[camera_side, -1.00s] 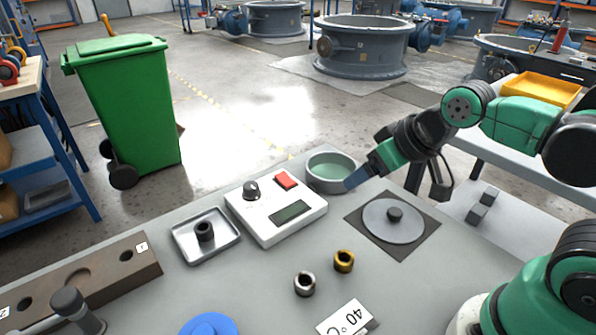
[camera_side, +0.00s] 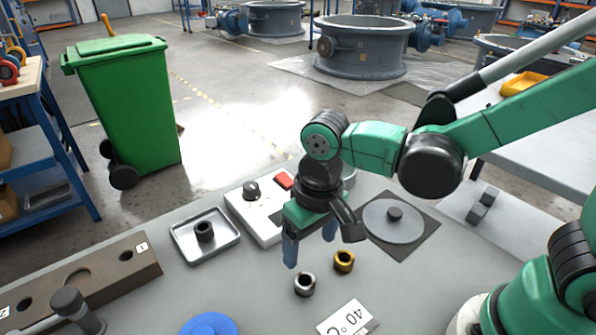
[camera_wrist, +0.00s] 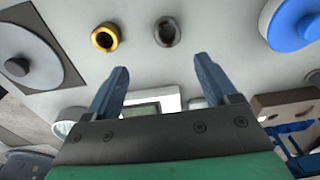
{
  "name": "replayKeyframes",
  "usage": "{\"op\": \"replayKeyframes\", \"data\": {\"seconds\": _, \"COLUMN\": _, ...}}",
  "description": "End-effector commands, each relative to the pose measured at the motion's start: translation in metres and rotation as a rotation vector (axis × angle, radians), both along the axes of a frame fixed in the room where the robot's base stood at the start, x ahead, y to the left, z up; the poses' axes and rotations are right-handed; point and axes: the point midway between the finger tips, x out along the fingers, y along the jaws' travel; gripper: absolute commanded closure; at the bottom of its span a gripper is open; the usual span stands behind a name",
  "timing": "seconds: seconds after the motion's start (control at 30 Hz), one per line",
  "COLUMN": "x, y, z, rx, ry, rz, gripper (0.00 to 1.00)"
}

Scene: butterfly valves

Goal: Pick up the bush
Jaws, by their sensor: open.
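A silver bush (camera_side: 304,284) stands on the grey bench in the side view. A gold bush (camera_side: 344,261) stands just to its right and a little behind. A dark bush (camera_side: 204,231) sits in a metal tray (camera_side: 181,249). My gripper (camera_side: 309,252) points down above the bench, behind the silver and gold bushes, with its blue fingers apart and empty. In the wrist view my gripper (camera_wrist: 162,66) is open, with the silver bush (camera_wrist: 167,31) beyond the fingertips, roughly in line with the gap. The gold bush (camera_wrist: 105,37) is to its left.
A white device (camera_side: 250,212) with a knob and red button is partly hidden behind my gripper. A disc plate (camera_side: 385,228) lies to the right. A "40 °C" card (camera_side: 345,317), blue round part (camera_side: 208,325) and brown holed block (camera_side: 90,277) are nearer the front.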

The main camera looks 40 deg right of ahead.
Motion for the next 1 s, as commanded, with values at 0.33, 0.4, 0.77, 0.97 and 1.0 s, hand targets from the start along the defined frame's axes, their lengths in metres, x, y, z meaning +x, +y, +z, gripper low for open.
{"op": "replayKeyframes", "data": {"seconds": 0.33, "x": -0.005, "y": 0.014, "z": -0.025, "rx": -0.029, "ry": 0.064, "rz": 0.002, "gripper": 0.21}}
{"op": "replayKeyframes", "data": {"seconds": 0.4, "x": -0.005, "y": 0.014, "z": -0.034, "rx": -0.029, "ry": 0.063, "rz": 0.002, "gripper": 0.21}}
{"op": "replayKeyframes", "data": {"seconds": 0.77, "x": -0.005, "y": 0.013, "z": -0.065, "rx": -0.028, "ry": 0.061, "rz": 0.002, "gripper": 0.21}}
{"op": "replayKeyframes", "data": {"seconds": 0.97, "x": -0.005, "y": 0.013, "z": -0.068, "rx": -0.028, "ry": 0.061, "rz": 0.002, "gripper": 0.21}}
{"op": "replayKeyframes", "data": {"seconds": 1.0, "x": -0.005, "y": 0.013, "z": -0.068, "rx": -0.028, "ry": 0.061, "rz": 0.002, "gripper": 0.21}}
